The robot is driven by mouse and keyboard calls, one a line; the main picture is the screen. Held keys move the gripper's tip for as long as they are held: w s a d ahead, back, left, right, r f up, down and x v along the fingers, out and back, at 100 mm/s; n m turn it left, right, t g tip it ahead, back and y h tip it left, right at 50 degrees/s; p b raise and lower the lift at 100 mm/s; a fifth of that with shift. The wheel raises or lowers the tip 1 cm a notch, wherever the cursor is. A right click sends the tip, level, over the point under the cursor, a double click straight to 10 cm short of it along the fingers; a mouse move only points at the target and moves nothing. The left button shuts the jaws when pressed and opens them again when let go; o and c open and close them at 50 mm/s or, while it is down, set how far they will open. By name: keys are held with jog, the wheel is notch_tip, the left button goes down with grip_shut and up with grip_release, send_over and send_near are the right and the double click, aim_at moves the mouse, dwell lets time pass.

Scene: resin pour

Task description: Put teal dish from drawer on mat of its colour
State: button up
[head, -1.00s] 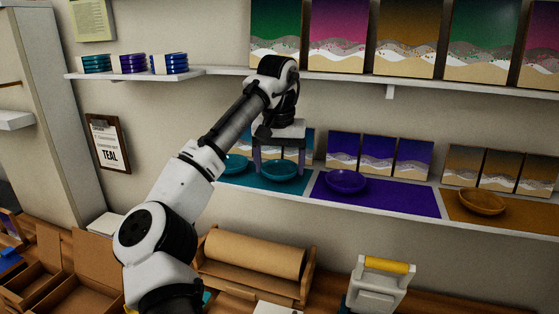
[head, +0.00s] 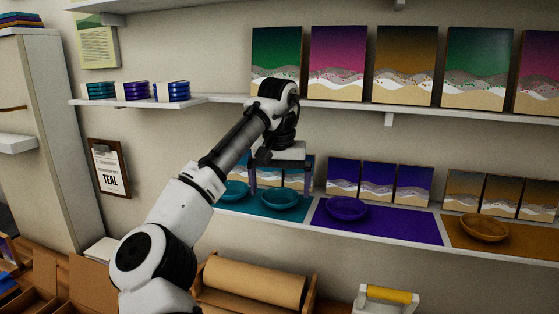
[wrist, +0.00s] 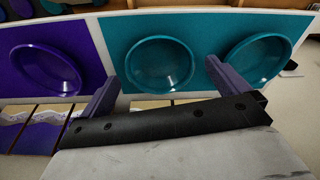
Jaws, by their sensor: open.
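Two round teal dishes sit on the teal mat (head: 230,206) on the lower wall shelf. One teal dish (head: 280,199) is below my gripper (head: 280,188); in the wrist view this dish (wrist: 160,64) lies just beyond the gap between the fingers. The other teal dish (head: 237,190) is to its left, partly behind my arm; in the wrist view it (wrist: 257,60) is at the right, its edge overlapped by one finger. My gripper is open and empty, its two purple-grey fingers (wrist: 165,90) apart. No drawer is clearly visible.
A purple dish (head: 346,208) on a purple mat (head: 405,223) and an amber dish (head: 484,227) on an amber mat (head: 510,246) stand to the right. Small panels (head: 379,180) line the wall behind. An upper shelf (head: 420,115) holds larger panels. A paper roll (head: 255,282) lies below.

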notch_tip(320, 180, up, 11)
jog(key=s, duration=0.1)
jog(key=shift+s, duration=0.2)
jog(key=shift+f, duration=0.15)
dwell(0.4)
